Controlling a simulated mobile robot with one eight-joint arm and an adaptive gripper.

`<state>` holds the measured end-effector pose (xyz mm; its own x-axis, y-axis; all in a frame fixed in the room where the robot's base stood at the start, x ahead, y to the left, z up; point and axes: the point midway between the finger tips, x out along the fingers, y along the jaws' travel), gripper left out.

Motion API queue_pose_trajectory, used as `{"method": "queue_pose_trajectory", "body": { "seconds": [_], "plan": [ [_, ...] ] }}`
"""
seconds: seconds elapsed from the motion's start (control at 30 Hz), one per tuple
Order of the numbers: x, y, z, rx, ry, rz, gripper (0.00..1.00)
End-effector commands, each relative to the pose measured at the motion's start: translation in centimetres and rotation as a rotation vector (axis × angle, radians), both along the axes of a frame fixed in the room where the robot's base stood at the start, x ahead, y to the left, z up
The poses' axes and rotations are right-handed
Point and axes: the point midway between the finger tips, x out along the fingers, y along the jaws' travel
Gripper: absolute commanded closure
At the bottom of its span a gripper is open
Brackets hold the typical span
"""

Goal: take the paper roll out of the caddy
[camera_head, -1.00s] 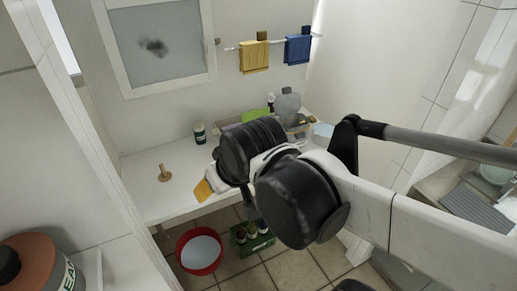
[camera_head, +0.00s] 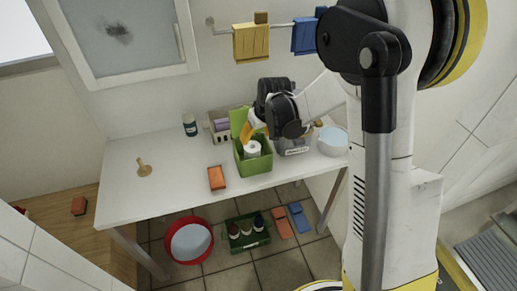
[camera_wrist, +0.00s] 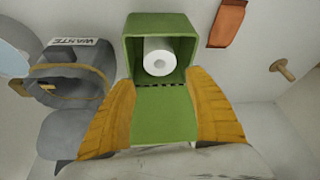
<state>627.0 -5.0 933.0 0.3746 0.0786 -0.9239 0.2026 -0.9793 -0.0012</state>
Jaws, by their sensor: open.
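The green caddy (camera_head: 257,168) stands on the white table with its lid (camera_head: 238,120) open and raised at the back. The white paper roll (camera_head: 253,149) is inside it, its round end with the core hole facing up. In the wrist view the roll (camera_wrist: 159,58) sits within the caddy's walls (camera_wrist: 158,22), and the lid (camera_wrist: 165,118) lies between my fingers. My gripper (camera_wrist: 162,78) is open and empty, its two yellow fingers spread to either side of the lid. In the head view my gripper (camera_head: 247,131) is just above the back of the caddy.
A grey labelled bin (camera_head: 292,147) stands right of the caddy, with a white bowl (camera_head: 333,141) beyond. An orange box (camera_head: 216,178) and wooden peg (camera_head: 145,168) are left. A lilac-filled tray (camera_head: 220,126) is behind. A red basin (camera_head: 189,240) is on the floor.

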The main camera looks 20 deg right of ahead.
Motion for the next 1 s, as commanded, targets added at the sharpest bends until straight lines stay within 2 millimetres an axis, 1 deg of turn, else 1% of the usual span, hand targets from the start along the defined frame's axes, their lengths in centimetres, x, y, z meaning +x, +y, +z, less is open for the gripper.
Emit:
{"method": "queue_pose_trajectory", "body": {
  "seconds": [0.03, 0.1, 0.2, 0.37, 0.47, 0.6, 0.67, 0.73, 0.93, 0.97, 1.0],
  "plan": [
    [0.4, 0.1, -1.3, 0.0, 0.0, 0.001, 0.38],
    [0.8, 0.2, -2.3, 0.0, 0.0, 0.0, 0.38],
    [1.2, 0.2, -3.3, -0.001, 0.0, 0.0, 0.38],
    [1.5, 0.3, -4.1, -0.001, 0.0, 0.0, 0.38],
    [1.8, 0.3, -5.3, -0.001, 0.0, 0.0, 0.38],
    [2.5, 0.3, -7.6, -0.001, -0.001, 0.0, 0.38],
    [2.8, 0.4, -8.3, -0.001, -0.001, 0.0, 0.38],
    [3.0, 0.4, -8.7, -0.001, -0.001, 0.0, 0.38],
    [3.0, 0.4, -8.6, -0.001, -0.001, 0.0, 0.38],
    [3.0, 0.4, -8.6, -0.001, -0.001, 0.0, 0.46],
    [3.0, 0.4, -8.6, -0.001, -0.001, 0.0, 0.58]
  ]
}}
